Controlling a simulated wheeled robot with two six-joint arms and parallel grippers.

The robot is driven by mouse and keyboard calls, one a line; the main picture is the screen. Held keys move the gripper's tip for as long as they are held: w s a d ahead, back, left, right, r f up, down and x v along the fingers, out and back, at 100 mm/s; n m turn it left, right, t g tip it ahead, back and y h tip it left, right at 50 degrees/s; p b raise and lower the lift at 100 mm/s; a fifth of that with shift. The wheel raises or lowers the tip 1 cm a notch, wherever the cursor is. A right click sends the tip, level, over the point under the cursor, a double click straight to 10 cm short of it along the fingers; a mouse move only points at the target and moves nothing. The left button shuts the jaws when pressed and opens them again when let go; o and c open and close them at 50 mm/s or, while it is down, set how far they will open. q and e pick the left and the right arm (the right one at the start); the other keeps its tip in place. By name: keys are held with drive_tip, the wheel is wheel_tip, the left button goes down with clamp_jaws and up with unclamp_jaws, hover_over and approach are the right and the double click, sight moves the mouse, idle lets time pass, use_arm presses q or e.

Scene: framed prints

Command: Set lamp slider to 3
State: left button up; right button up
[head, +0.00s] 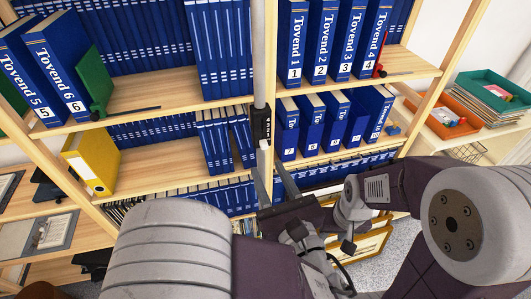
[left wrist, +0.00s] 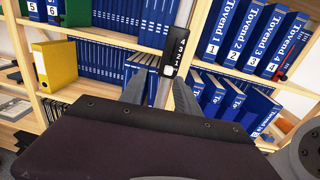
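The lamp slider is a black housing (head: 262,125) with small white numbers, mounted on a grey vertical pole (head: 259,50). Its white knob (head: 264,144) sits at the low end, below the numbers; it also shows in the left wrist view (left wrist: 169,71).
Wooden shelves with blue "Tovend" binders (head: 335,40) stand behind the pole. Teal and orange trays (head: 490,88) are at the right. My right arm crowds the lower right.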

sight(265, 146)
use_arm(q)
drive_tip(key=shift+m+h, duration=0.4)
drive_tip(key=shift+h, duration=0.2)
drive_tip(key=x, duration=0.2)
drive_tip(key=d+x, duration=0.1)
drive_tip(key=x, duration=0.4)
drive_tip(key=shift+w+d, duration=0.1)
drive_tip(key=shift+w, duration=0.15)
drive_tip(key=shift+c, duration=0.4)
clamp_jaws()
idle(0.3)
drive_tip(key=shift+p, duration=0.35)
